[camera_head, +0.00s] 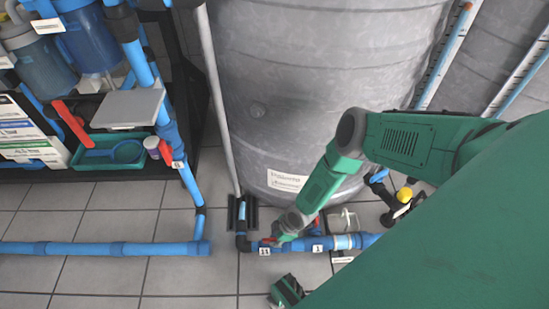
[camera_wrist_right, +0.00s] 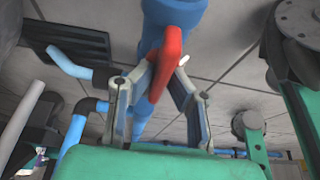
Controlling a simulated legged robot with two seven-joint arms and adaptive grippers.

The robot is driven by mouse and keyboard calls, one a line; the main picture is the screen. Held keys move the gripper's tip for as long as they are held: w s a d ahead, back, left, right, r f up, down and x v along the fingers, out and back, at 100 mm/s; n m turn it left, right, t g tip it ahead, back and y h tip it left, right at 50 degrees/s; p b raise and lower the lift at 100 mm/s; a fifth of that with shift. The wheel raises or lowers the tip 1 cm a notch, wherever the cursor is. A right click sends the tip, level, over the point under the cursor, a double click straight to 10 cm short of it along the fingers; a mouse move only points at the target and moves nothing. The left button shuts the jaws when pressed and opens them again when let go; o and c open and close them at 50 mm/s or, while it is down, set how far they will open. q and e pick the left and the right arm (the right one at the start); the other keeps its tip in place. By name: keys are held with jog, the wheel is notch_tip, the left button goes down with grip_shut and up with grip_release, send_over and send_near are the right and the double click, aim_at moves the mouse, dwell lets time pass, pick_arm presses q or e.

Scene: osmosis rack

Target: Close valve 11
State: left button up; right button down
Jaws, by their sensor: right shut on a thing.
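Valve 11 is on the blue pipe low near the floor, beside the label "11" (camera_head: 264,251). Its red handle (camera_head: 267,240) is mostly covered by my right gripper (camera_head: 276,239) in the head view. In the right wrist view, the red handle (camera_wrist_right: 168,62) stands between the two fingers of my right gripper (camera_wrist_right: 162,78), which is shut on it. The blue pipe (camera_wrist_right: 172,14) runs behind the handle. How far the handle is turned is hard to tell. My left gripper is not clearly in view.
A valve labelled "1" (camera_head: 318,248) sits just right on the same pipe. A large grey tank (camera_head: 310,90) stands behind. A grey upright pipe (camera_head: 214,90) rises at the left, near a shelf with a green tray (camera_head: 82,158). Tiled floor (camera_head: 105,275) is open at lower left.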

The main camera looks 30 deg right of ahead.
jog(key=m+t+h+p, duration=0.1)
jog(key=m, duration=0.2)
jog(key=shift+m, duration=0.4)
jog(key=m+h, duration=0.1)
jog(key=m, duration=0.2)
jog(key=shift+m+t, duration=0.3)
jog(key=shift+t, duration=0.1)
jog(key=m+h, duration=0.2)
jog(key=m, duration=0.3)
jog(key=shift+b, duration=0.4)
jog(key=shift+m+h, duration=0.5)
jog(key=shift+m, duration=0.9)
jog(key=shift+m+h, duration=0.5)
jog(key=shift+m, duration=0.9)
jog(key=shift+s, duration=0.1)
jog(key=c, duration=1.6)
grip_release()
